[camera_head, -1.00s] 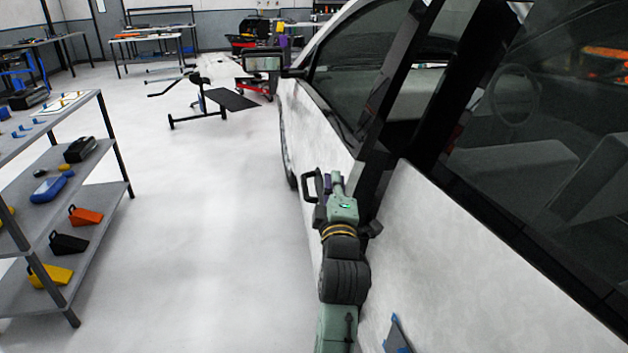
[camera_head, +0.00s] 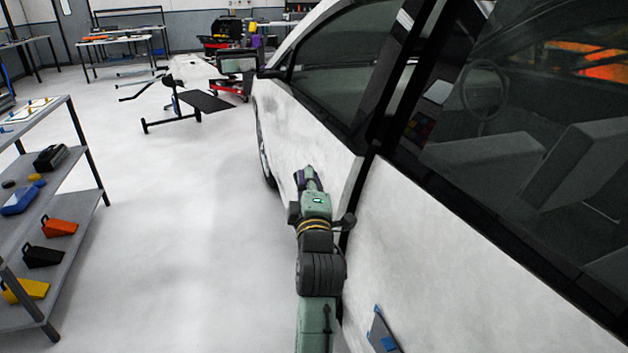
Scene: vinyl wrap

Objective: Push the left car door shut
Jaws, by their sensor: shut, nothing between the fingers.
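The left car door (camera_head: 290,130) is the white front door, with a dark window and a side mirror (camera_head: 237,62). It stands close to the car body (camera_head: 430,230), with a dark strip along its rear edge. I cannot tell whether it is fully latched. My gripper (camera_head: 304,178) is shut and empty, at the outer face of the door near its rear edge. Its fingers are small and partly hidden by my wrist, so contact with the door is unclear.
A grey shelf rack (camera_head: 88,150) with coloured wedges and tools stands at the left. A black stand (camera_head: 195,105) is on the floor ahead. Workbenches (camera_head: 125,40) are at the back. The floor between rack and car is clear.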

